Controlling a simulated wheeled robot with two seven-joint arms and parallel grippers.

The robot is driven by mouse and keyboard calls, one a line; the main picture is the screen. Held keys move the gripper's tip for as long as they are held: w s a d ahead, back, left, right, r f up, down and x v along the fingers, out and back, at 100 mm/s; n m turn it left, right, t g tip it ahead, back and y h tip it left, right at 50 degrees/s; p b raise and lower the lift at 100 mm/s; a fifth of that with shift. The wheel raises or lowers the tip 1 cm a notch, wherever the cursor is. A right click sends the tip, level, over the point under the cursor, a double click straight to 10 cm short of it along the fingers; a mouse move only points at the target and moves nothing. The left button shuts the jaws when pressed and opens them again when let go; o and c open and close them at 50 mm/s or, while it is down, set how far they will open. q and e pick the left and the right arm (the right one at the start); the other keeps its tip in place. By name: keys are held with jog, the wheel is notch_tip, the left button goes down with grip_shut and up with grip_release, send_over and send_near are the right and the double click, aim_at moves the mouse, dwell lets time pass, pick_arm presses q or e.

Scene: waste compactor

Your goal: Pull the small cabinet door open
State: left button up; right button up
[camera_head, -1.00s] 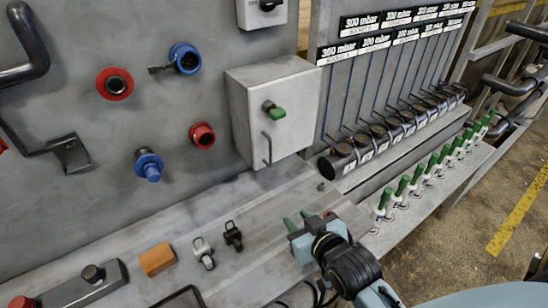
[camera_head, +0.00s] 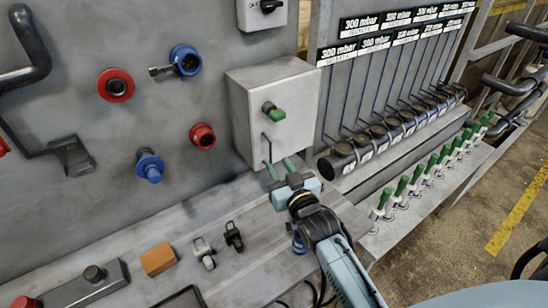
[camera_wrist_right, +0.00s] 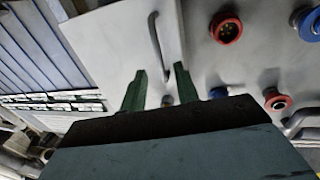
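The small cabinet (camera_head: 250,110) is a light grey box on the grey wall panel. Its front door (camera_head: 295,105) looks shut, with a green knob (camera_head: 274,112) and a thin bar handle below it, whose lower part is near my fingers. In the right wrist view the handle (camera_wrist_right: 158,45) is a curved grey bar on the door, ahead of and between the fingers. My right gripper (camera_head: 279,168) is open at the door's lower edge, its two green fingers apart. In the wrist view the fingers (camera_wrist_right: 157,88) stay short of the handle. My left gripper is out of view.
A ledge below carries an orange block (camera_head: 158,259) and two small latches (camera_head: 233,237). Red and blue sockets (camera_head: 185,60) sit on the wall to the left. Black cylinders (camera_head: 375,138) and green-topped items (camera_head: 402,186) line the right. The space before the door is clear.

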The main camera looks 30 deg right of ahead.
aim_at(271, 155)
jog(key=shift+w+d, duration=0.15)
jog(key=shift+w, duration=1.85)
jog(key=shift+c, duration=0.3)
grip_shut()
